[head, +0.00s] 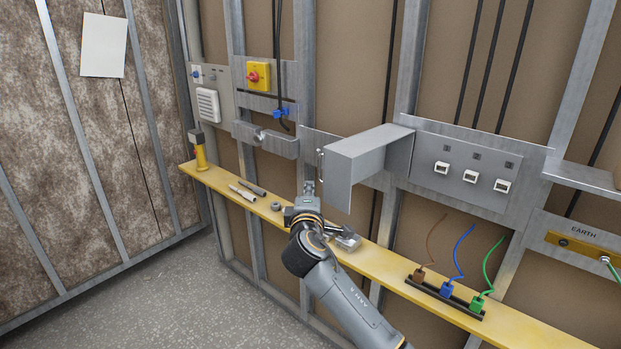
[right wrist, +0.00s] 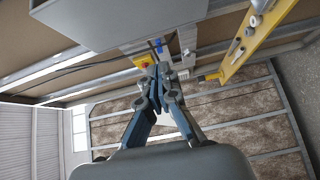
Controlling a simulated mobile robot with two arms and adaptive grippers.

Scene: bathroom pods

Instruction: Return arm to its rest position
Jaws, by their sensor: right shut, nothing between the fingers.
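My right arm (head: 345,300) comes in from the bottom of the head view. My right gripper (head: 309,188) points at the wall frame, just left of a grey metal box (head: 365,145) and above the yellow shelf (head: 400,270). In the right wrist view the fingertips (right wrist: 160,72) are together with nothing between them. The grey box (right wrist: 120,22) shows close by at the top of that view. The head view does not clearly show whether the gripper touches anything. My left gripper is not in view.
The shelf bears a yellow-handled tool (head: 199,150), small pens (head: 243,193), a nut (head: 276,206) and a black strip (head: 440,292) with brown, blue and green wired plugs. A red-knobbed yellow switch (head: 257,76) is on the wall. The floor (head: 170,290) at left is clear.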

